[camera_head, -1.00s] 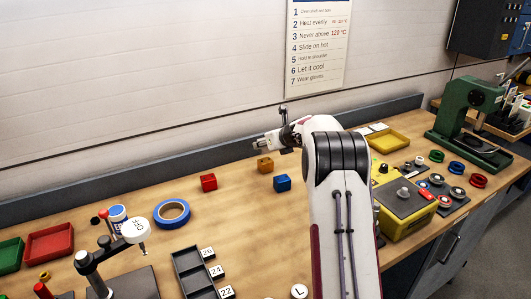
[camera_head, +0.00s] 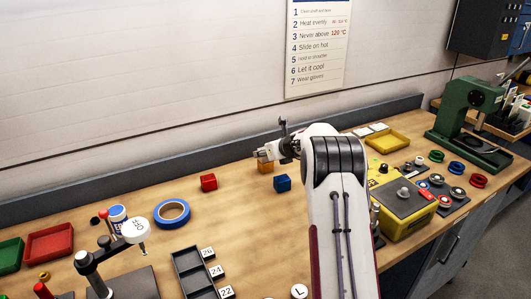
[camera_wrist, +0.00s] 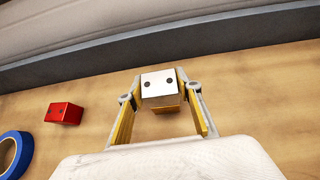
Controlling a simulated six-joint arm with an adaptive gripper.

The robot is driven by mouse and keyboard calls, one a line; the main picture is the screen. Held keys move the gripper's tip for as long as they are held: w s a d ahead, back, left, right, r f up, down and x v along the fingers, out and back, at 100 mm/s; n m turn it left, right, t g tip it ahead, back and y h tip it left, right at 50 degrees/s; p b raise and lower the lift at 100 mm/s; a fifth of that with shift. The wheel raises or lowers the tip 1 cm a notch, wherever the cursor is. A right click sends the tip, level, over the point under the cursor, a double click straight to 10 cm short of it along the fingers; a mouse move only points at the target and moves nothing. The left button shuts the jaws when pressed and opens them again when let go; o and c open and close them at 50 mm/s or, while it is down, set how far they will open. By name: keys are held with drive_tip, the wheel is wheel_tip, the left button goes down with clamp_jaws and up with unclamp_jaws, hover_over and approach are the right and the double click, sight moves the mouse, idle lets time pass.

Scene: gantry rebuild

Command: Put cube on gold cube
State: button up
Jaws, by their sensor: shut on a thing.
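My gripper (camera_wrist: 160,92) is shut on a pale, whitish cube (camera_wrist: 159,82) with two dark dots on its top. In the head view my gripper (camera_head: 266,153) is just above the gold cube (camera_head: 265,168), hiding its upper part. In the wrist view a strip of the gold cube (camera_wrist: 171,104) shows below the held cube's near edge. The held cube is over the gold cube; I cannot tell whether they touch.
A red cube (camera_head: 208,182) stands to the left and a blue cube (camera_head: 282,183) close to the right and front. Blue tape (camera_head: 172,213) lies farther left. The back ledge (camera_head: 180,165) runs behind. Bench around the red cube is bare.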

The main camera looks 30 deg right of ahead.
drive_tip(key=shift+f, duration=0.15)
drive_tip(key=o, duration=1.3)
drive_tip(key=shift+v, duration=6.1)
drive_tip(key=shift+w, duration=0.1)
